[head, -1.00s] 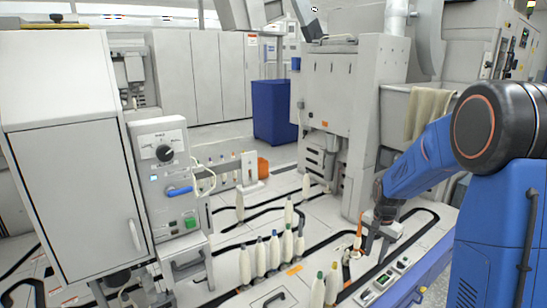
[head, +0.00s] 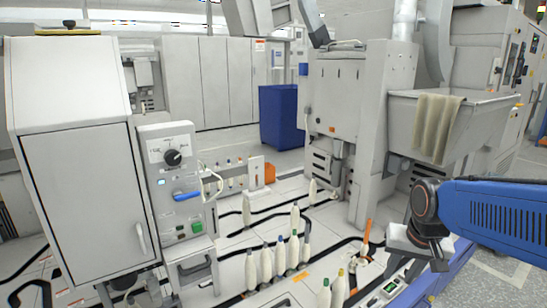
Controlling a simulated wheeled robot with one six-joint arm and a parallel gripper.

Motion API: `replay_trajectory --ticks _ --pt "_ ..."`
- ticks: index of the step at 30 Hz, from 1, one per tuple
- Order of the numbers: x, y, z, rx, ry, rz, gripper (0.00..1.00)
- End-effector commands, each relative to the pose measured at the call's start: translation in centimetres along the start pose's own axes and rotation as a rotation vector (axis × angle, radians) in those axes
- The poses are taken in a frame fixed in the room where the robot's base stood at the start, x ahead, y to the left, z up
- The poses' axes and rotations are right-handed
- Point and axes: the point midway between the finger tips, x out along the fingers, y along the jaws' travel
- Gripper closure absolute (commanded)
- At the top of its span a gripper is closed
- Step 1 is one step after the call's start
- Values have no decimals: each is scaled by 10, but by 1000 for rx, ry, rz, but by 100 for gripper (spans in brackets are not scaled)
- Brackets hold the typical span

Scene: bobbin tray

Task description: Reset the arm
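My blue arm (head: 495,212) reaches in from the right edge, lying nearly level, with a dark wrist joint at its end. My gripper (head: 437,262) hangs below that wrist over the right part of the worktop. Its fingers are dark and small, and the gap between them does not show clearly. An orange-topped piece (head: 366,236) stands on the worktop to the left of my gripper, apart from it. I see nothing held in the gripper, but the fingertips are partly hidden.
Several white bobbins (head: 266,264) with coloured tips stand in a row on the worktop with black tracks. A grey cabinet (head: 88,200) and a control box (head: 178,180) stand at left. A grey machine (head: 340,90) with a cloth (head: 436,128) is behind my arm.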

Motion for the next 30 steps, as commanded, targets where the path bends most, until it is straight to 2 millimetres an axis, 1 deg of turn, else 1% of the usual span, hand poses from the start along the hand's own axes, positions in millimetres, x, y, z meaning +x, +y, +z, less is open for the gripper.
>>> replay_trajectory --ticks 1,6,12,15,18,21,30 --pt "-8 1 12 -27 16 -6 70" --pt "-25 6 49 -122 53 -19 70" --pt "-39 13 90 -230 97 -30 70" --pt "-42 16 105 -271 113 -34 70" --pt "-44 18 116 -299 124 -36 70" --pt "-44 20 121 -314 129 -37 70" --pt "-44 20 122 -319 130 -37 70"
